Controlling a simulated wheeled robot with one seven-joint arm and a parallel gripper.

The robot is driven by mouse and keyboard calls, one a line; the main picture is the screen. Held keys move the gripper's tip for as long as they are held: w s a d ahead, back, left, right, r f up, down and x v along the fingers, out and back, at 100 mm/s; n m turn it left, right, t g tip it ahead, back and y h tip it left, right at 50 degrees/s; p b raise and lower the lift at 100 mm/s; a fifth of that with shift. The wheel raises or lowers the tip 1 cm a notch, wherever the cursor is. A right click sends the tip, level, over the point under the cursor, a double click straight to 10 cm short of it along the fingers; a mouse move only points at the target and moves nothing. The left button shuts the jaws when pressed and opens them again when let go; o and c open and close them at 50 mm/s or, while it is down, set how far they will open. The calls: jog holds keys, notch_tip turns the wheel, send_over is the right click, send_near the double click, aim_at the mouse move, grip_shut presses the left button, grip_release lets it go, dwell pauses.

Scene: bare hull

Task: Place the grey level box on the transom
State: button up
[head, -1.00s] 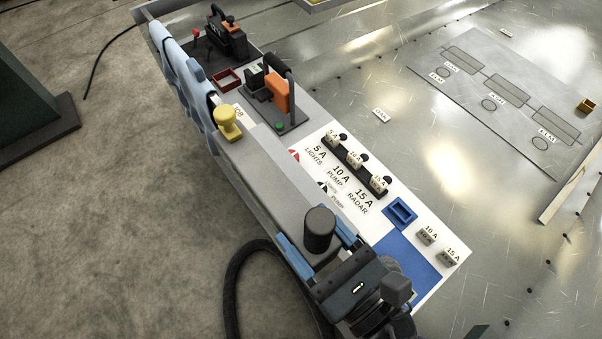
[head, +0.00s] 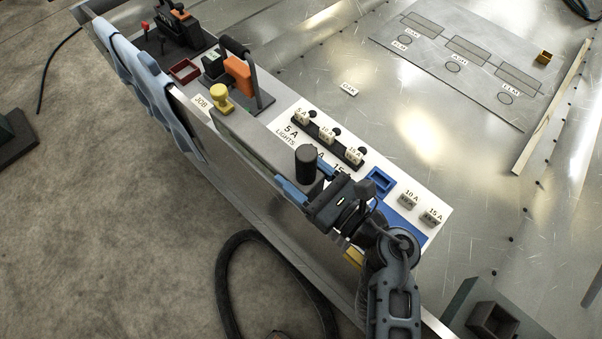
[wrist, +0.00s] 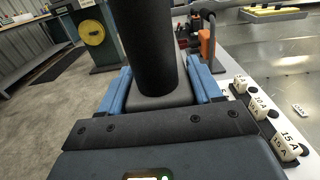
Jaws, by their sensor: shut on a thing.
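My gripper (head: 308,180) is shut, with its blue fingers on either side of a grey block topped by a thick black cylinder (head: 305,160). I take this for the grey level box. In the wrist view its grey base (wrist: 160,99) sits between the fingers, and the black cylinder (wrist: 148,45) hides what lies ahead. The long grey ledge (head: 240,128) of the hull wall, probably the transom, runs along the left of the white panel. The box appears over this ledge and partly covers the panel's labels; I cannot tell its height above it.
A black hose (head: 226,270) loops on the floor. The metal deck is mostly clear.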

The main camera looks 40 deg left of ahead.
jog(key=shift+f, duration=0.4)
jog(key=o, duration=1.6)
jog(key=d, duration=0.8)
jog(key=s+d, duration=0.1)
jog(key=d, duration=0.3)
jog(key=shift+b, duration=0.3)
